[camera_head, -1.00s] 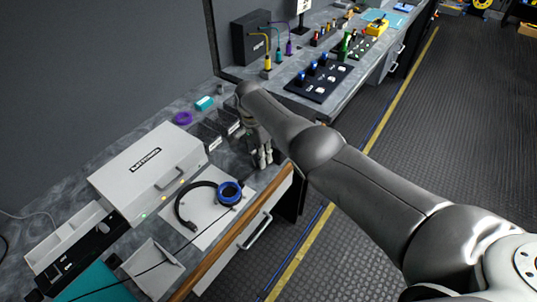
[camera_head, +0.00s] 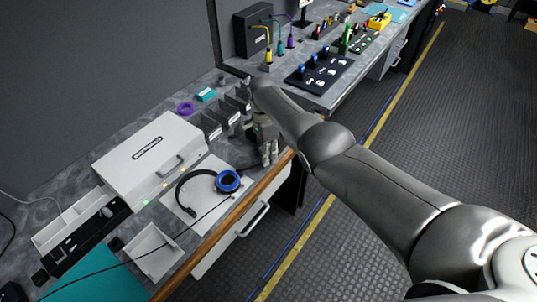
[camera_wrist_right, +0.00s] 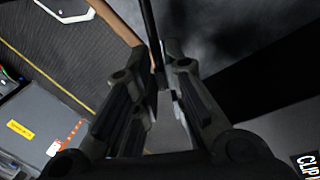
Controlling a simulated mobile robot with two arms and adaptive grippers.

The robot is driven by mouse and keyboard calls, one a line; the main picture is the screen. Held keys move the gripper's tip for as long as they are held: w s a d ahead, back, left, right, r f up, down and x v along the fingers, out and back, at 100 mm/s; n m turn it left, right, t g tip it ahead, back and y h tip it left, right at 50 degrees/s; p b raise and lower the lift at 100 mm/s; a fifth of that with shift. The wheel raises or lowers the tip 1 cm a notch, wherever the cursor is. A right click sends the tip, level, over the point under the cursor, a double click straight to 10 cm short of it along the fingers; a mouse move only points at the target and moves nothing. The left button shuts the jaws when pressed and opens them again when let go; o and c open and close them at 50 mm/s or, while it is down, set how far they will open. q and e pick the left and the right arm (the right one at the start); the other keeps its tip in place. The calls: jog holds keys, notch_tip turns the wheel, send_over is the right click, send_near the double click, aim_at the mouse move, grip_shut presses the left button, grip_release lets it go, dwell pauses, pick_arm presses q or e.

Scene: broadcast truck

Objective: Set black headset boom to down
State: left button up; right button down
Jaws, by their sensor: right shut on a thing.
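The black headset (camera_head: 181,191) lies on a white mat (camera_head: 207,222) on the desk, with a blue-ringed ear cup (camera_head: 228,181) at its right end. A thin dark cable runs from it toward the lower left. I cannot make out its boom in the head view. My right gripper (camera_head: 269,160) points down by the desk's front edge, beyond and to the right of the headset, apart from the ear cup. In the right wrist view its fingers (camera_wrist_right: 160,85) close on a thin dark rod (camera_wrist_right: 151,35); I cannot tell whether this is the boom. My left gripper is out of view.
A white case (camera_head: 150,165) stands behind the headset. Small dark bins (camera_head: 212,128) stand left of my gripper. A white tray (camera_head: 153,250) and a teal mat (camera_head: 100,280) are at the near end. A switch panel (camera_head: 318,72) lies beyond my arm. The floor aisle is clear.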

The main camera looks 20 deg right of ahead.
jog(key=c, duration=1.6)
grip_release()
jog(key=shift+a, duration=0.1)
notch_tip(320, 180, up, 12)
jog(key=w, duration=0.2)
jog(key=shift+w, duration=0.2)
jog(key=shift+a+f, duration=0.1)
jog(key=shift+f, duration=0.05)
